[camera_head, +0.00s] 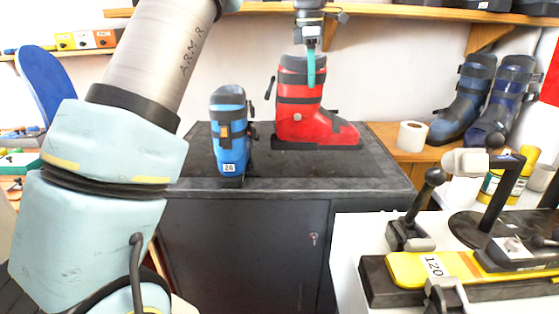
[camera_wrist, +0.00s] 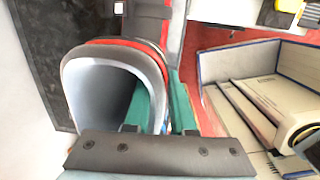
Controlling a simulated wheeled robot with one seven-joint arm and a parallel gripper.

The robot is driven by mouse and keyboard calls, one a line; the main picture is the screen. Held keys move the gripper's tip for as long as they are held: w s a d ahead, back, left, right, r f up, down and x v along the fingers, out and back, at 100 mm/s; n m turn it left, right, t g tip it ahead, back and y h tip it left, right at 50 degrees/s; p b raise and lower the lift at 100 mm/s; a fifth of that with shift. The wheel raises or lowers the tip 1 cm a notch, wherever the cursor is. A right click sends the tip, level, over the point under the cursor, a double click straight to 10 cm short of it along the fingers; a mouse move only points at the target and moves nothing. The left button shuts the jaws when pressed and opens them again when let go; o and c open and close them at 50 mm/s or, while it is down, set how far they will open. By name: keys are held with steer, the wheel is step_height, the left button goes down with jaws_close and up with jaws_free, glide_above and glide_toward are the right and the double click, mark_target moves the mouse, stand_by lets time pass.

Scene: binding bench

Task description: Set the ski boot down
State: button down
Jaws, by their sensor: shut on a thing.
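A red ski boot (camera_head: 303,122) with dark grey straps and a dark sole is upright at the back of the dark bench top (camera_head: 372,172), toe to the right. Its sole looks at or very near the surface; I cannot tell whether it bears its weight. My gripper (camera_head: 311,78) comes down from above and is shut on the boot's upper cuff. In the wrist view the teal fingers (camera_wrist: 164,95) are on either side of the cuff wall, one inside the boot's opening. The red boot's grey-lined opening (camera_wrist: 108,88) fills the left of that view.
A blue ski boot (camera_head: 230,135) stands to the left on the same bench top. A white roll (camera_head: 411,137) and dark blue boots (camera_head: 468,104) stand on a wooden shelf to the right. Bare bench lies in front of the red boot.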

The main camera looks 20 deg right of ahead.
mark_target(320, 105)
steer(key=shift+w+d+f+p, duration=0.15)
steer(key=shift+f+p, duration=0.4)
steer(key=shift+f, duration=1.9)
steer(key=shift+w+f+p, duration=0.2)
steer(key=shift+f+p, duration=0.3)
steer(key=shift+f, duration=2.05)
steer(key=c, duration=0.8)
jaws_free()
steer(key=shift+o, duration=0.2)
